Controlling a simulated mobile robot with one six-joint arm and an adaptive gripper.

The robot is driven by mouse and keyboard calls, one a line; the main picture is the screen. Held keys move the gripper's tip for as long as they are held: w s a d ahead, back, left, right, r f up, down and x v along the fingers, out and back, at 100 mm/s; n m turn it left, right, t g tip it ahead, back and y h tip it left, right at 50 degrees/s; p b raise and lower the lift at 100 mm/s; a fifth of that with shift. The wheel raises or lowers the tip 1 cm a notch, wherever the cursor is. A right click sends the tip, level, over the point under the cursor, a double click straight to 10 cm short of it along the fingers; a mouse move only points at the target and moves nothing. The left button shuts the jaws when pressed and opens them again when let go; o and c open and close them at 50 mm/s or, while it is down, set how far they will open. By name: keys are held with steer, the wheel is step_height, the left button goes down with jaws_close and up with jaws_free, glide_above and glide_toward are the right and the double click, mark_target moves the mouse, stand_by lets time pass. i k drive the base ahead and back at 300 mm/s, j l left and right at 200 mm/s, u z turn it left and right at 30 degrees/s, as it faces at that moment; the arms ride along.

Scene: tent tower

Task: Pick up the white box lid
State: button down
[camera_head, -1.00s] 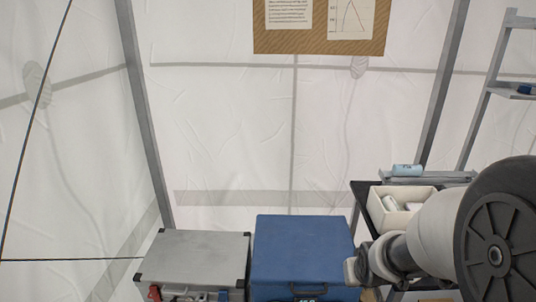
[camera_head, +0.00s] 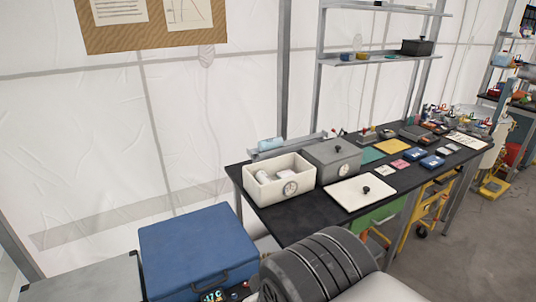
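The white box lid (camera_head: 360,193) lies flat on the black table (camera_head: 292,231), near its front edge. It is a flat pale plate with a dark round knob in the middle. The open white box (camera_head: 279,180) stands to its left with pale items inside and a round emblem on its front. A dark, ribbed part of my arm shows at the bottom centre, in front of the table. My gripper is not in view now.
A grey lidded box (camera_head: 333,161) stands just behind the lid. A light blue cylinder (camera_head: 270,144) lies at the back. Small cards and tools crowd the table to the right. A blue case (camera_head: 195,250) and a grey case (camera_head: 85,283) stand at lower left.

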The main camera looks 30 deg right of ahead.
mark_target(353, 193)
steer(key=z, duration=1.65)
